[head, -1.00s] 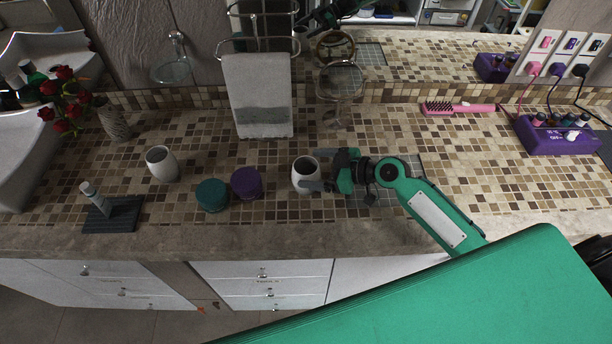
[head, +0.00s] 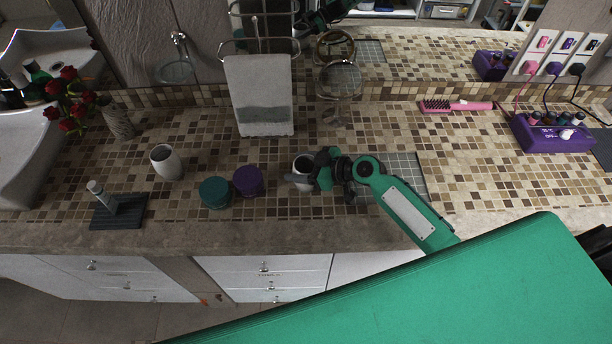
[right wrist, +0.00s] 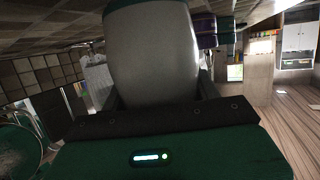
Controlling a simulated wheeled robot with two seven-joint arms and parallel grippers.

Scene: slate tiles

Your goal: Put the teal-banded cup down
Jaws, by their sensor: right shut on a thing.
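A pale grey-white cup (head: 301,168) is held by my right gripper (head: 308,181) near the counter's front, just right of the purple jar. In the right wrist view the cup (right wrist: 150,55) fills the space between the fingers, and a teal band (right wrist: 148,3) shows at the top edge of the picture. The gripper (right wrist: 160,95) is shut on it. In the head view the gripper hides part of the cup, and I cannot tell whether its base touches the counter. My left gripper is not in view.
A purple jar (head: 248,181) and a teal jar (head: 214,192) stand close left of the cup. Another pale cup (head: 166,162) stands farther left. A grid mat (head: 408,172) lies right of the gripper. A towel stand (head: 262,95) is behind. The tiles between are clear.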

